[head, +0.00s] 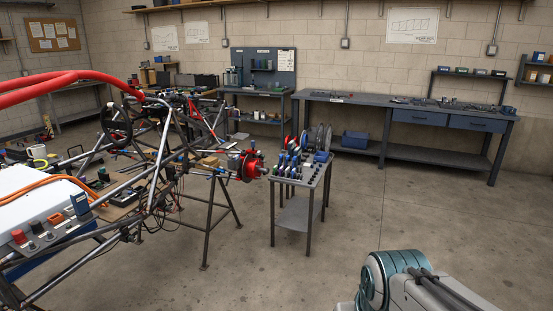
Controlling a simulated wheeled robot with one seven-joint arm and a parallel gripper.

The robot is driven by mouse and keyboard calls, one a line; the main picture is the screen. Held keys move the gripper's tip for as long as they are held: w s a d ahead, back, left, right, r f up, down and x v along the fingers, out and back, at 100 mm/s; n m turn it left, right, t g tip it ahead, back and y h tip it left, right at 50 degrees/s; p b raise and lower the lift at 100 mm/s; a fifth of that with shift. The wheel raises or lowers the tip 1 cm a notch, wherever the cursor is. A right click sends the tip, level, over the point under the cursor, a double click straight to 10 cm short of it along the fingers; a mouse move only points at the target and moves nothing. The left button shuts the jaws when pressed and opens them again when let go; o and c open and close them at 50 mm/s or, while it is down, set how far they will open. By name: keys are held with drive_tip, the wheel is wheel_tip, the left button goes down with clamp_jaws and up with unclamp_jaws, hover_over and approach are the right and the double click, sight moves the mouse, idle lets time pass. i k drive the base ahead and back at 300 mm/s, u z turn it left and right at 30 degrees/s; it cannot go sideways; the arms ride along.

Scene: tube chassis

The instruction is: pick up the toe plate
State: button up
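I cannot single out the toe plate for sure at this size. A small metal cart (299,215) stands right of the tube chassis (165,160) and carries several small items. Thin grey upright plates or discs (319,138) stand at the cart's back right. Blue-and-white pieces and small dark pieces fill the rest of its top. A red hub or brake part (250,167) is on the chassis corner, just left of the cart. My arm shows only as a teal and grey link at the bottom right, apart from the cart. My gripper is out of view.
The concrete floor (330,255) in front and right of the cart is clear. The chassis on its stand (208,225) blocks the left side. A long workbench (350,98) with blue drawers runs along the back wall. A blue bin (355,139) sits on its lower shelf.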

sight(291, 146)
drive_tip(key=i, duration=4.35)
drive_tip(key=z, duration=0.05)
